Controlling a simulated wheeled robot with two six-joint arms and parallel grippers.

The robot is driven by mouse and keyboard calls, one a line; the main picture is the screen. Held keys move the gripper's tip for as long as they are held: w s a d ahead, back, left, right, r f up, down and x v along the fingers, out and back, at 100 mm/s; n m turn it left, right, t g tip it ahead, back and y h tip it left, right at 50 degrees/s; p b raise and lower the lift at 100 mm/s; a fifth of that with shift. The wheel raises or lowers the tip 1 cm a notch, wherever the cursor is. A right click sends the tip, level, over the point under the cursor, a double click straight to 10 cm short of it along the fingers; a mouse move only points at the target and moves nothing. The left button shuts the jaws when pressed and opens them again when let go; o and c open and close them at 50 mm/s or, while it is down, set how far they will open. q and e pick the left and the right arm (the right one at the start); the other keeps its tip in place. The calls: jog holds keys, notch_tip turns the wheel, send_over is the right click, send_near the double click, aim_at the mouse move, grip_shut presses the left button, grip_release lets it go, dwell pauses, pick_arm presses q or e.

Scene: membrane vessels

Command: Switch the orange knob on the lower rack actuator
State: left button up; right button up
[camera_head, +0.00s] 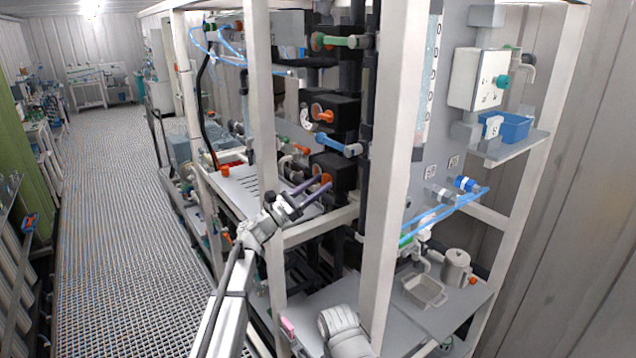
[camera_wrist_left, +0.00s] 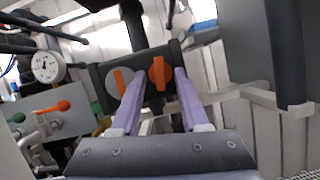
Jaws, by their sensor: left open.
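The lower rack actuator (camera_head: 338,168) is a black box on the rack. In the left wrist view this black housing (camera_wrist_left: 98,75) bears an orange knob (camera_wrist_left: 159,73) on the right and a grey disc with an orange bar (camera_wrist_left: 119,81) on the left. My left gripper (camera_head: 322,184) is open, its purple fingers pointing at the housing. In the left wrist view my left gripper (camera_wrist_left: 157,74) has the knob between its fingertips in the picture. Whether they touch it cannot be told. The knob is mostly hidden behind the fingers in the head view. My right gripper is not seen.
Another black actuator (camera_head: 342,112) with an orange knob sits above. A white rack post (camera_head: 396,150) stands to the right. In the left wrist view a pressure gauge (camera_wrist_left: 47,67) and a panel with red and green handles (camera_wrist_left: 50,113) lie left. The grated aisle (camera_head: 130,220) is clear.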

pick_arm(q)
grip_shut()
dwell(0.3)
jog(key=shift+w+m, duration=0.1)
jog(key=shift+m, duration=0.3)
jog(key=m+g+p, duration=0.1)
jog(key=m, duration=0.2)
jog(key=m+g+p, duration=0.1)
jog(key=m+g, duration=0.1)
jog(key=m, duration=0.1)
jog(key=r+m+g+p, duration=0.1)
jog(key=m+g, duration=0.1)
jog(key=m, duration=0.2)
jog(key=shift+w+a+h+p, duration=0.25)
jog(key=shift+w+h+p, duration=0.05)
jog(key=shift+h+p, duration=0.1)
jog(key=m+p, duration=0.1)
jog(key=m, duration=0.1)
jog(key=m+g+y+p, duration=0.1)
jog(key=m, duration=0.1)
jog(key=m+g+p, duration=0.1)
jog(key=m+p, duration=0.1)
jog(key=shift+r, duration=0.25)
jog(key=shift+m+y+p, duration=0.6)
jog(key=shift+m+p, duration=0.1)
jog(key=shift+m, duration=0.5)
jog(key=shift+f+g, duration=0.15)
jog(key=shift+g, duration=0.25)
